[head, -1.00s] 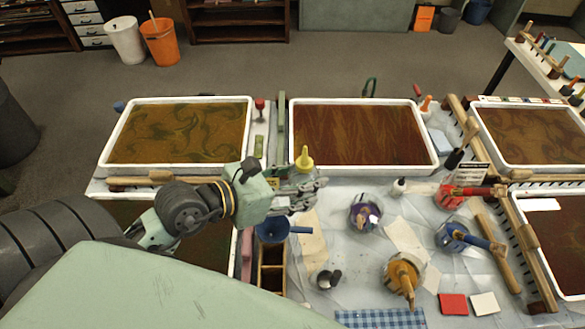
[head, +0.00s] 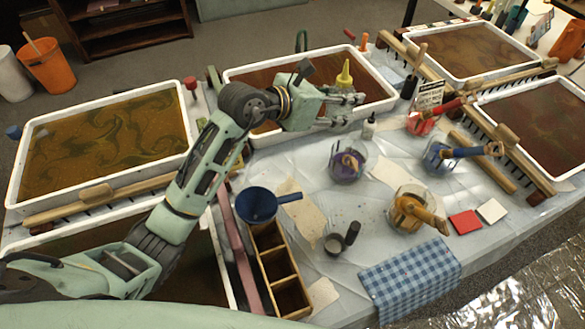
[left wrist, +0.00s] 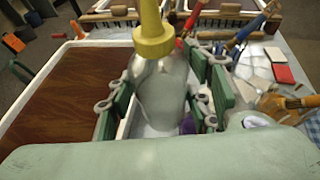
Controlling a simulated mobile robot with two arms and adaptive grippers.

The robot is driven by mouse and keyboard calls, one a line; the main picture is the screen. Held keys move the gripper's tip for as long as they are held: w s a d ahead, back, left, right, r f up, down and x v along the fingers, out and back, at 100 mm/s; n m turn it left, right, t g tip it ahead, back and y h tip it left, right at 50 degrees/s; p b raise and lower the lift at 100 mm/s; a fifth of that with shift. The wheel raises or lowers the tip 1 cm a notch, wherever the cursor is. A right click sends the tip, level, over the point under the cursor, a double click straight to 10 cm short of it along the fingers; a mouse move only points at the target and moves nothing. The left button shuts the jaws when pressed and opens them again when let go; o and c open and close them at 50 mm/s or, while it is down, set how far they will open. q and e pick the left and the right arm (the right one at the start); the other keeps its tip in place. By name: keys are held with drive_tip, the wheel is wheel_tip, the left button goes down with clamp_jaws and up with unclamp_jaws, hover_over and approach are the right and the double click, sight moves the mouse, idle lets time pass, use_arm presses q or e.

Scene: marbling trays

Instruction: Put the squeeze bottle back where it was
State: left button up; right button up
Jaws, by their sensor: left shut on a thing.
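The squeeze bottle is clear with a yellow cap and nozzle (head: 345,73). Its clear body (left wrist: 160,90) shows upright between the fingers in the left wrist view. My left gripper (head: 343,106) is shut on the bottle's body, at the front right part of the middle tray (head: 262,136) with reddish-brown liquid. The fingers hide most of the bottle in the head view. I cannot tell how high its base is. The wooden compartment box (head: 258,262) stands at the front, with several open cells. My right gripper is not in view.
Jars with purple (head: 347,164), orange (head: 408,209) and blue (head: 440,153) contents stand on the covered table. A small white bottle (head: 369,126) stands close to the gripper. A checkered cloth (head: 410,280) lies at the front edge.

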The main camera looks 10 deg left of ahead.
use_arm(q)
drive_tip(key=s+a+f, duration=0.2)
drive_tip(key=a+f, duration=0.1)
drive_tip(key=s+a+f, duration=0.2)
drive_tip(key=a+f, duration=0.1)
drive_tip(key=f, duration=0.1)
drive_tip(key=s+a+f, duration=0.2)
drive_tip(key=a+f, duration=0.1)
drive_tip(key=shift+a+f+p, duration=0.3)
drive_tip(key=shift+a, duration=0.05)
drive_tip(key=shift+f, duration=0.1)
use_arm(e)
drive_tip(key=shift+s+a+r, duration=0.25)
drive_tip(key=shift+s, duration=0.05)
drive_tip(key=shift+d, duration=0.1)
use_arm(q)
drive_tip(key=o, duration=0.3)
drive_tip(key=shift+f, duration=0.2)
drive_tip(key=o, duration=0.5)
drive_tip(key=shift+c, duration=0.2)
drive_tip(key=shift+r, duration=0.1)
